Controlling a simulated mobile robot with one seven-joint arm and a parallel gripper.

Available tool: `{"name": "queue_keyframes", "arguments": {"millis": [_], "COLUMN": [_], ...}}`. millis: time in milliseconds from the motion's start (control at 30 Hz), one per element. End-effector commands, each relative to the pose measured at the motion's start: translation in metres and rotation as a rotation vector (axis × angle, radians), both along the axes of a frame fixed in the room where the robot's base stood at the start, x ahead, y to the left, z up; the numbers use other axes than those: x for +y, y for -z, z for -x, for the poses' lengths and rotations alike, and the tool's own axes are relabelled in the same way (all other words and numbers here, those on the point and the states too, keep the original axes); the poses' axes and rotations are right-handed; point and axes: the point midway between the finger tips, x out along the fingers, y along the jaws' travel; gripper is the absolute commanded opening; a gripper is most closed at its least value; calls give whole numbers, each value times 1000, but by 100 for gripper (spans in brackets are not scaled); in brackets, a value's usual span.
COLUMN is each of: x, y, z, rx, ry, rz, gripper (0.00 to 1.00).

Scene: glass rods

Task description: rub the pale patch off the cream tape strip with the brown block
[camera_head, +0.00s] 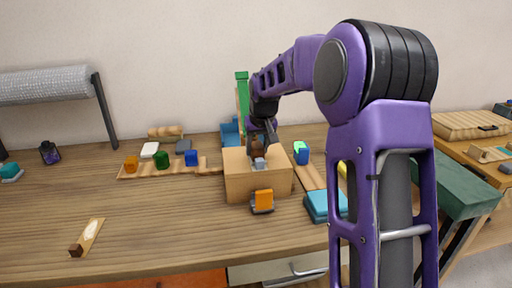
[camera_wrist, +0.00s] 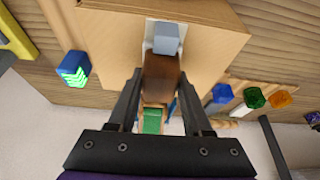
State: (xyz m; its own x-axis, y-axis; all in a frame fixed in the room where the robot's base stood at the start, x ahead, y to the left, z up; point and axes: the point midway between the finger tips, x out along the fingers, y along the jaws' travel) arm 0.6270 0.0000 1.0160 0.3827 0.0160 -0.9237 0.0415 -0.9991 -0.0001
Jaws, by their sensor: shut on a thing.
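The cream tape strip (camera_head: 97,224) lies on the table at the front left in the head view, with an oval pale patch (camera_head: 91,231) on it. A small dark brown block (camera_head: 76,250) sits at its near end. My gripper (camera_head: 259,142) is far to the right, above a cardboard box. It is shut on a brown piece (camera_wrist: 162,78), which also shows in the head view (camera_head: 257,150); I cannot tell exactly what this piece is. The strip is not in the wrist view.
A grey-blue block (camera_head: 260,163) sits on the cardboard box (camera_head: 238,188), close to the held piece. An orange and dark item (camera_head: 263,201) stands before the box. Orange (camera_head: 131,163), green (camera_head: 161,160) and blue (camera_head: 191,158) pieces stand behind. The table around the strip is clear.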

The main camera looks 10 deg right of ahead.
Motion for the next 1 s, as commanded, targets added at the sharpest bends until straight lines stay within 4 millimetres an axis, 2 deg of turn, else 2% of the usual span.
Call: {"name": "queue_keyframes", "arguments": {"millis": [267, 1000], "x": [0, 0], "y": [-2, -1], "z": [-2, -53], "rx": [2, 1], "ry": [0, 0], "rz": [0, 0], "gripper": [5, 5]}}
